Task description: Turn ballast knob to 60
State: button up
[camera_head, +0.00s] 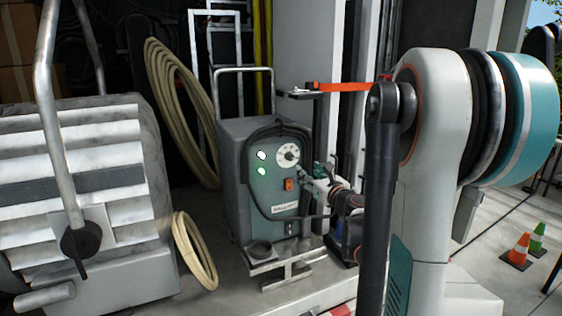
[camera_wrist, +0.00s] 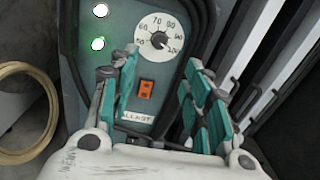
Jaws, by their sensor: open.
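The ballast box (camera_head: 232,165) is a grey-green cabinet with a dark cable looped around its front panel. Its ballast knob (camera_wrist: 159,40) is small and dark, at the centre of a white numbered dial (camera_wrist: 149,27); the dial also shows in the head view (camera_head: 288,154). The knob's pointer seems to face the 100 mark at lower right, though it is small. My gripper (camera_wrist: 160,66) has teal fingers spread apart with nothing between them. In the head view my gripper (camera_head: 306,174) is just right of and below the dial, apart from the knob.
Two lit lamps (camera_wrist: 98,43) are left of the dial, and an orange switch (camera_wrist: 146,90) is below it. A metal stand (camera_head: 287,268) is in front. Traffic cones (camera_head: 520,250) stand far right.

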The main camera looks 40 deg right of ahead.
aim_at(291, 158)
jog(key=x, duration=1.3)
jog(key=shift+w, duration=0.3)
grip_shut()
